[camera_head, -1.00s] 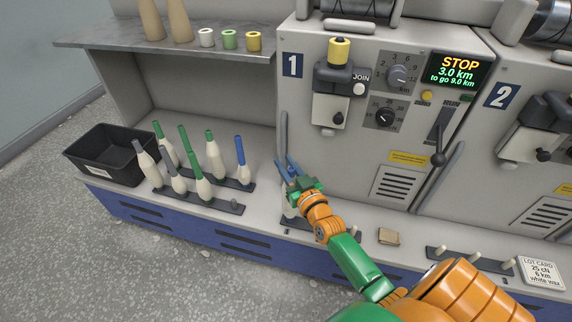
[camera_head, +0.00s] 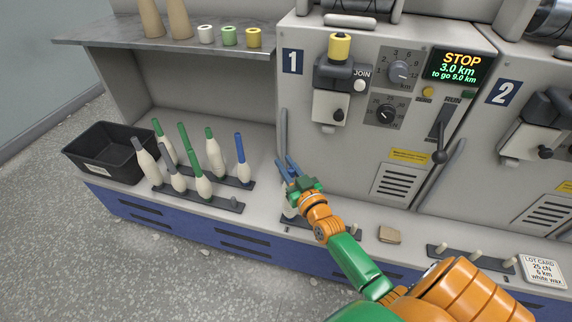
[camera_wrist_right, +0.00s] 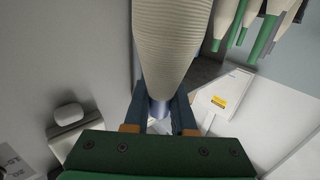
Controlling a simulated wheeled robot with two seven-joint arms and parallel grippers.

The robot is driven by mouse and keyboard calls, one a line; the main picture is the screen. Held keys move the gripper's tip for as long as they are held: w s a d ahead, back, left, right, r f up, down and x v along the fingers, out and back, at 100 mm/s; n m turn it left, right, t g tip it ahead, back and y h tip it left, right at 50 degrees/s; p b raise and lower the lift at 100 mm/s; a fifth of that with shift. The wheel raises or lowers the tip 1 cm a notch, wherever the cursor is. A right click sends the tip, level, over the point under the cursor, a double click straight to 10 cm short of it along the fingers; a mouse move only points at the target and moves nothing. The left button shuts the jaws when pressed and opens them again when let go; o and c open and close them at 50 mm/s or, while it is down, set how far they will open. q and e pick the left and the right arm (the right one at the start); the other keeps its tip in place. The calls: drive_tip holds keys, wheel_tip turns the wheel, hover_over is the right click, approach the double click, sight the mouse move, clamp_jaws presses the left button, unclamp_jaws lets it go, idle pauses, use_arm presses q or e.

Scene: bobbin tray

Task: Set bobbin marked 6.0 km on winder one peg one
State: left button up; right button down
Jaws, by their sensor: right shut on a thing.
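My right gripper (camera_head: 291,168) is shut on a bobbin in front of winder one (camera_head: 300,110). In the right wrist view the bobbin (camera_wrist_right: 172,45) has cream yarn, and its bluish tube end (camera_wrist_right: 158,108) sits between the fingers. In the head view the bobbin is mostly hidden behind the gripper, over the left part of the winder-one peg rail (camera_head: 345,234). I cannot tell whether it is on a peg. No 6.0 km mark is readable. My left gripper is not in view.
Several bobbins with grey, green and blue tubes stand on racks (camera_head: 225,203) to the left, beside a black bin (camera_head: 105,155). A small tan block (camera_head: 389,235), another peg rail (camera_head: 470,258) and a lot card (camera_head: 543,272) lie to the right.

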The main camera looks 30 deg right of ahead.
drive_tip(key=c, duration=1)
unclamp_jaws()
drive_tip(key=s+p, duration=0.1)
drive_tip(key=s, duration=0.2)
drive_tip(key=s+a+p, duration=0.1)
drive_tip(key=s+p, duration=0.1)
drive_tip(key=s, duration=0.1)
drive_tip(key=s+p, duration=0.1)
drive_tip(key=s, duration=0.2)
drive_tip(key=shift+s+a+p, duration=0.2)
drive_tip(key=shift+s+p, duration=0.1)
drive_tip(key=shift+p, duration=0.1)
drive_tip(key=shift+s+a, duration=0.1)
drive_tip(key=shift+s, duration=0.55)
